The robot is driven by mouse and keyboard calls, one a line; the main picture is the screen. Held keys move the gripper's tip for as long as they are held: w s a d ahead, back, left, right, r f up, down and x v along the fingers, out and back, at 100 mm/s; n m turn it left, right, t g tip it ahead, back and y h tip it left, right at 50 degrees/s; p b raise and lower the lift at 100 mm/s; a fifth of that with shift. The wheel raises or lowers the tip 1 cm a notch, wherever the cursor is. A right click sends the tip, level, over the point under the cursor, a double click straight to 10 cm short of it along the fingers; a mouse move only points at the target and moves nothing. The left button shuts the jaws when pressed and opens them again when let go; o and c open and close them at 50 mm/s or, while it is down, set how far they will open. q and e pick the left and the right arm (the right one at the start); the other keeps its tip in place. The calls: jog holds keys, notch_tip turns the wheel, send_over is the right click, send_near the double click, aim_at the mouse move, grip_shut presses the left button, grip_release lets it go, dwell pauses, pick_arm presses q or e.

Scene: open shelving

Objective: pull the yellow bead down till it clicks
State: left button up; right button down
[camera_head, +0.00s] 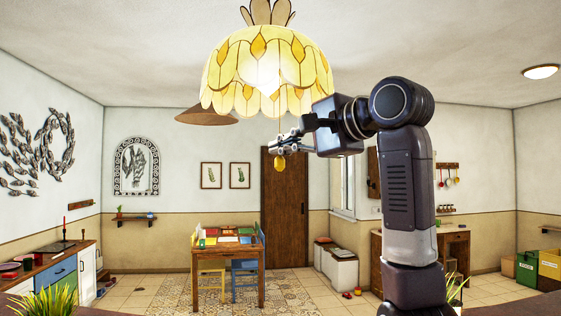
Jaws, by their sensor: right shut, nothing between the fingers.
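The lamp glows from inside. My left gripper is not in view.
A wooden table (228,246) with coloured items stands further back, with chairs around it. A brown door (285,205) is behind. A brown cone-shaped shade (207,117) hangs behind the lamp. The air left of my gripper below the lamp is free.

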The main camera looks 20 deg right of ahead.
jog(key=shift+r+p, duration=1.15)
jog(key=shift+r, duration=0.3)
jog(key=shift+f, duration=0.1)
